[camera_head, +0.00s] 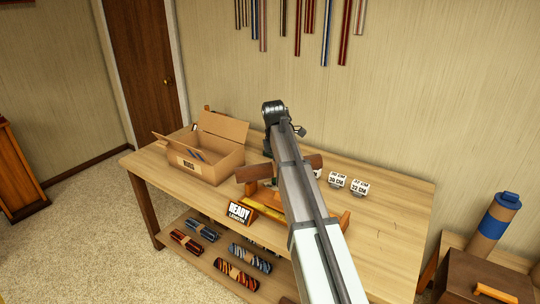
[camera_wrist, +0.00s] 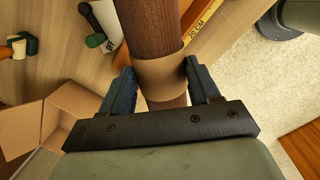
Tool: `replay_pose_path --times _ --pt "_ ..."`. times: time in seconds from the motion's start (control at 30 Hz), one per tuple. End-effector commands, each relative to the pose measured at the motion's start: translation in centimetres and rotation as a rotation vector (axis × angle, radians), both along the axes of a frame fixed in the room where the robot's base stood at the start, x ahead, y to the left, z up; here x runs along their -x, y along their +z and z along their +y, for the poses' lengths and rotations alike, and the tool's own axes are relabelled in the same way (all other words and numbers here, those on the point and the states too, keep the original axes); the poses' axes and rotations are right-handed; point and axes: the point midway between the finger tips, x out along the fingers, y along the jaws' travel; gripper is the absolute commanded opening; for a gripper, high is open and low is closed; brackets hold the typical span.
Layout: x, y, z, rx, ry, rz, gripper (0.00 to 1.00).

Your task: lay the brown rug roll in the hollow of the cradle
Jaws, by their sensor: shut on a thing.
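The brown rug roll (camera_wrist: 160,25) has a tan band (camera_wrist: 160,75) around its middle. My gripper (camera_wrist: 163,82) is shut on it at the band, with a blue finger on each side. In the head view the ends of the roll (camera_head: 252,173) stick out on both sides of my arm, over the table; my gripper is hidden there. Orange-brown wood parts, apparently the cradle (camera_head: 343,219), show beside my arm below the roll. The hollow is hidden by my arm. I cannot tell whether the roll touches the cradle.
An open cardboard box (camera_head: 207,158) stands left on the table (camera_head: 395,225). A READY sign (camera_head: 239,212) is at the front edge. Patterned rolls (camera_head: 236,274) lie on the lower shelf. The table's right end is clear.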

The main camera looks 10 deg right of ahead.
Motion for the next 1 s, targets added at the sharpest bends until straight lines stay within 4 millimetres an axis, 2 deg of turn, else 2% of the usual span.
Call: replay_pose_path --times 0.2,0.4,0.63,1.0 --pt "1.4 -5.8 -4.0 -0.047 -0.333 0.129 0.1" --pt "3.4 -9.4 -6.8 -0.117 -0.62 0.209 0.1" --pt "4.5 -10.8 -8.1 -0.165 -0.766 0.244 0.1" --pt "4.7 -11.0 -8.4 -0.175 -0.796 0.252 0.1"
